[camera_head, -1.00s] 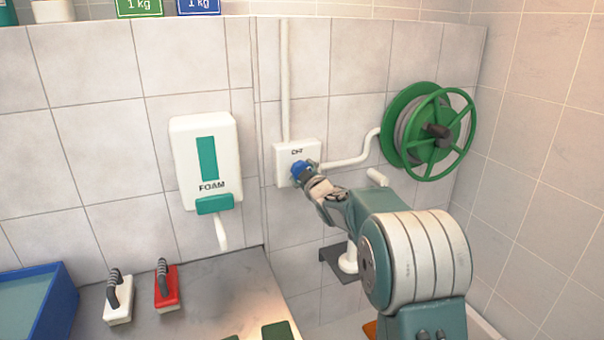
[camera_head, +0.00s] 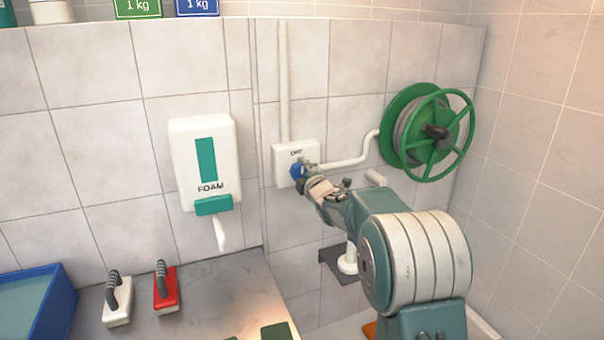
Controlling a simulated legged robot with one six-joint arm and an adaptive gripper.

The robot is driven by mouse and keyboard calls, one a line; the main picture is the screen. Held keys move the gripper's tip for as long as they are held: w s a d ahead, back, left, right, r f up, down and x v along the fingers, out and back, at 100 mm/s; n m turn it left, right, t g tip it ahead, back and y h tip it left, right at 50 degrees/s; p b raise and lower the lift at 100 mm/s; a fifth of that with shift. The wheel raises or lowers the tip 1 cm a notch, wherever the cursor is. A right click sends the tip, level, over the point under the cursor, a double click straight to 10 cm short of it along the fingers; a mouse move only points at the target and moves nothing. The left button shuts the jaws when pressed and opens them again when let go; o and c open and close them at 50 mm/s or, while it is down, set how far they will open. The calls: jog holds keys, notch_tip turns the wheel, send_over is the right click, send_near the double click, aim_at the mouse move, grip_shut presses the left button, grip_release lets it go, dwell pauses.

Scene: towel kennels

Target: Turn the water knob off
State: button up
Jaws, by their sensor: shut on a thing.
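The water knob (camera_head: 296,171) is blue and sits on the front of a white wall box (camera_head: 281,155) with a short dark label near its top. The label is too small to read surely. My gripper (camera_head: 305,174) reaches in from the lower right and is shut on the knob. Its fingers cover the knob's right side, so the knob's exact angle is hard to tell.
A green hose reel (camera_head: 432,133) hangs to the right, joined to the box by a white pipe (camera_head: 350,160). A foam dispenser (camera_head: 202,160) is on the wall to the left.

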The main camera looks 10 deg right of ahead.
jog(key=shift+a+f+n, duration=0.1)
jog(key=shift+f+n, duration=0.25)
jog(key=shift+n, duration=0.05)
jog(key=o, duration=1)
jog(key=shift+a+r, duration=0.1)
jog(key=shift+r, duration=0.05)
jog(key=shift+s, duration=0.35)
jog(key=s+d, duration=0.2)
jog(key=s, duration=0.9)
jog(key=shift+d, duration=0.15)
